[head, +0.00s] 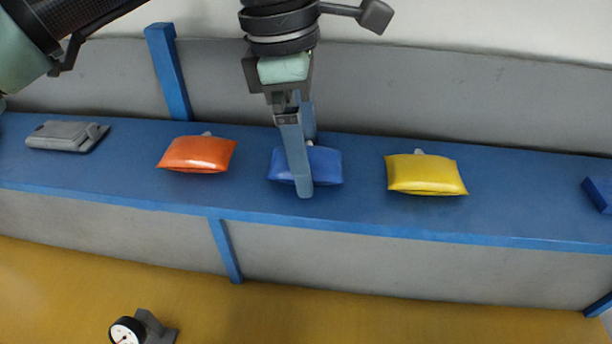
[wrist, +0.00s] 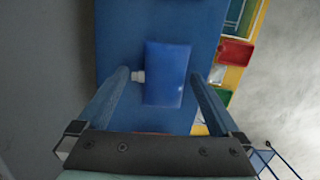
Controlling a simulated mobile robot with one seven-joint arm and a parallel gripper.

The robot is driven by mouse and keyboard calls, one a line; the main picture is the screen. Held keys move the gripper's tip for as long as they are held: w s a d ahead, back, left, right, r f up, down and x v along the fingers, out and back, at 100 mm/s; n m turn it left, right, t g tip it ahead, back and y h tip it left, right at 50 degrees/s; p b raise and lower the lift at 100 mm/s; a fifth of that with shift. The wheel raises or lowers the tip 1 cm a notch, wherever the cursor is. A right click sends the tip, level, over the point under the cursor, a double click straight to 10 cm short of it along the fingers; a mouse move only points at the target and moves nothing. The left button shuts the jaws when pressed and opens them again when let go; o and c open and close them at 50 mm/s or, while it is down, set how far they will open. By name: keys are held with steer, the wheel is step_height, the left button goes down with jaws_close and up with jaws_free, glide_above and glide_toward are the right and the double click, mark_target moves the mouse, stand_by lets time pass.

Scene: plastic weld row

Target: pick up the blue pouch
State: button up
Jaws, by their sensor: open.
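The blue pouch (head: 326,165) lies on the blue shelf (head: 360,218) between an orange and a yellow pouch. My gripper (head: 304,165) is above it in the head view, and one finger hides part of the pouch. In the wrist view the blue pouch (wrist: 167,74) with its pale spout shows between and just beyond the two fingers of my gripper (wrist: 160,82). The jaws are open and hold nothing. I cannot tell how high the fingertips are above the shelf.
An orange pouch (head: 197,154) is to the left and a yellow pouch (head: 425,174) to the right. A grey object (head: 66,135) lies at the shelf's left. A blue upright (head: 169,72) stands behind. A round gauge (head: 127,331) is below.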

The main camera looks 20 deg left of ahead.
steer(key=shift+f, duration=0.25)
steer(key=c, duration=1.1)
steer(key=shift+r, duration=0.1)
